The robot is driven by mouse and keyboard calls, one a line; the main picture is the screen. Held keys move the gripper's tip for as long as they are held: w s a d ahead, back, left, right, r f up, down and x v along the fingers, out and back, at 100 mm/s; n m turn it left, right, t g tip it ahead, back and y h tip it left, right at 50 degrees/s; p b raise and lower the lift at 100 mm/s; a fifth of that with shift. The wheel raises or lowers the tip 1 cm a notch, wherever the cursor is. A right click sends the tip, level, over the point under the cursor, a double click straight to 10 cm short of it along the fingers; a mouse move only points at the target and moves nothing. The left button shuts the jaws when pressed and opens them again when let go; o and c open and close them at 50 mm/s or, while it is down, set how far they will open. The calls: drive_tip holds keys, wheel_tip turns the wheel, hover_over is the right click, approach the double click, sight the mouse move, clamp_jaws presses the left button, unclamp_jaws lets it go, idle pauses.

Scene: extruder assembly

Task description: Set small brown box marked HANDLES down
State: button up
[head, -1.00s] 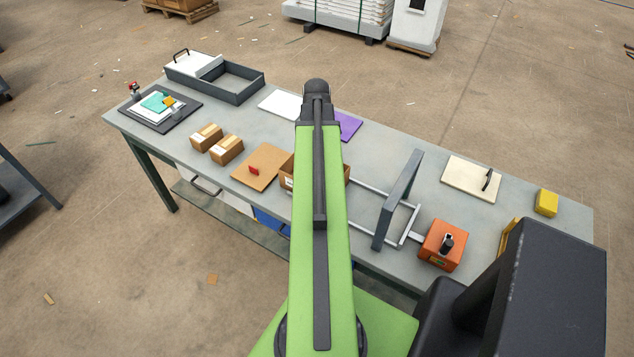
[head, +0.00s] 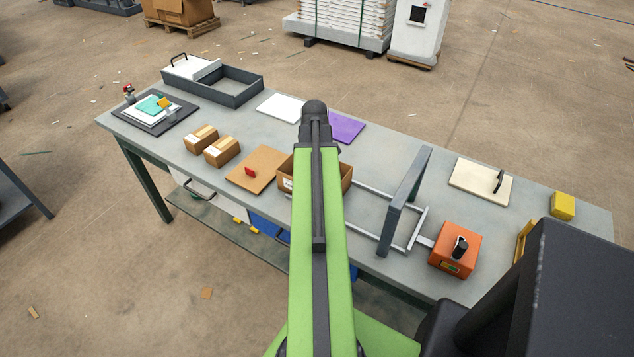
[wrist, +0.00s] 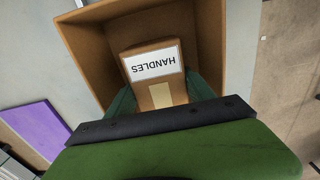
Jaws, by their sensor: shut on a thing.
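The small brown box marked HANDLES (wrist: 153,72) shows in the wrist view with its white label upside down. My gripper (wrist: 160,95) is shut on it, with a green finger on each side. The box is within the opening of a larger open brown box (wrist: 85,45); I cannot tell whether it touches the bottom. In the head view the open box (head: 344,176) stands on the bench (head: 230,185), partly behind my green arm. The arm hides my gripper and the held box there.
Two small closed brown boxes (head: 222,152) and a tan board (head: 257,170) with a red piece lie left of the open box. A purple sheet (head: 345,127) lies behind it. A grey upright frame (head: 404,200) and an orange unit (head: 455,249) stand to the right.

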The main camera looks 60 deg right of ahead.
drive_tip(key=shift+f, duration=0.45)
drive_tip(key=o, duration=1.6)
wheel_tip(320, 180, up, 12)
drive_tip(key=p, duration=1.2)
